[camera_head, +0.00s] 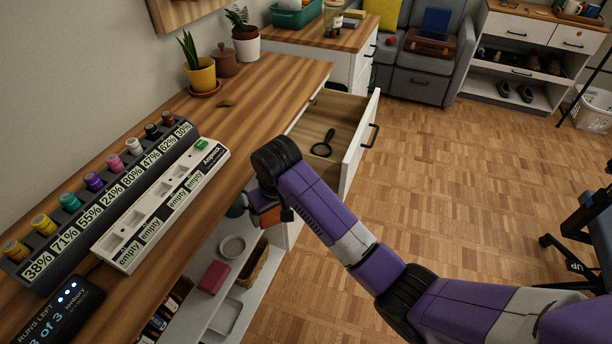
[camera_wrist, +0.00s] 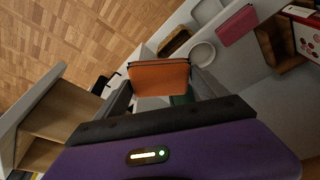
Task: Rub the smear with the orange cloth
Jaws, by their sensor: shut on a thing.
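My gripper (camera_head: 268,208) is shut on the orange cloth (camera_wrist: 158,77), which shows as a folded orange block between the fingers in the wrist view. In the head view the cloth (camera_head: 269,218) is partly hidden by my wrist. My gripper is beside the front edge of the wooden desk (camera_head: 262,95), near the shelves under it. A small dark brown mark (camera_head: 225,104) lies on the desktop in front of the potted plants; I cannot tell whether it is the smear.
An open drawer (camera_head: 355,150) with a black round-headed tool (camera_head: 323,144) juts out behind my gripper. A battery rack (camera_head: 110,180) and white tray (camera_head: 165,205) fill the desk's left. The desktop's middle is mostly clear.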

